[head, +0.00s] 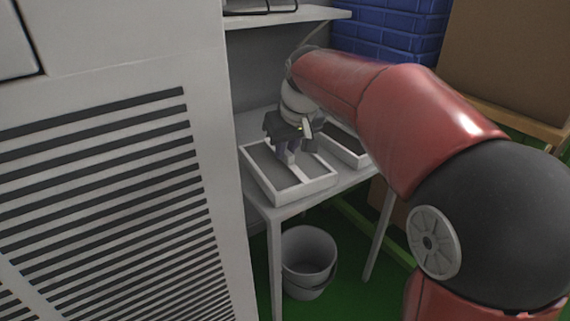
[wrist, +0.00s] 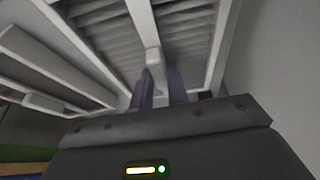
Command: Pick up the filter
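The filter (head: 269,158) is a shallow box with a white frame and a grey inside, lying on a small table. In the wrist view its grey pleats (wrist: 97,17) and a white centre bar with a raised end (wrist: 152,58) show. My gripper (head: 287,153) points down over the filter's middle. In the wrist view its two dark purple fingers (wrist: 161,75) are apart, one on each side of the white bar's end. I cannot tell whether they touch it. The wrist hides part of the filter's far side.
A second similar white-framed box (head: 350,152) lies close on the right. The white table (head: 262,207) stands beside a large slatted cabinet (head: 110,180) on the left. A shelf (head: 290,17) hangs above. A grey bucket (head: 309,262) stands on the green floor below.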

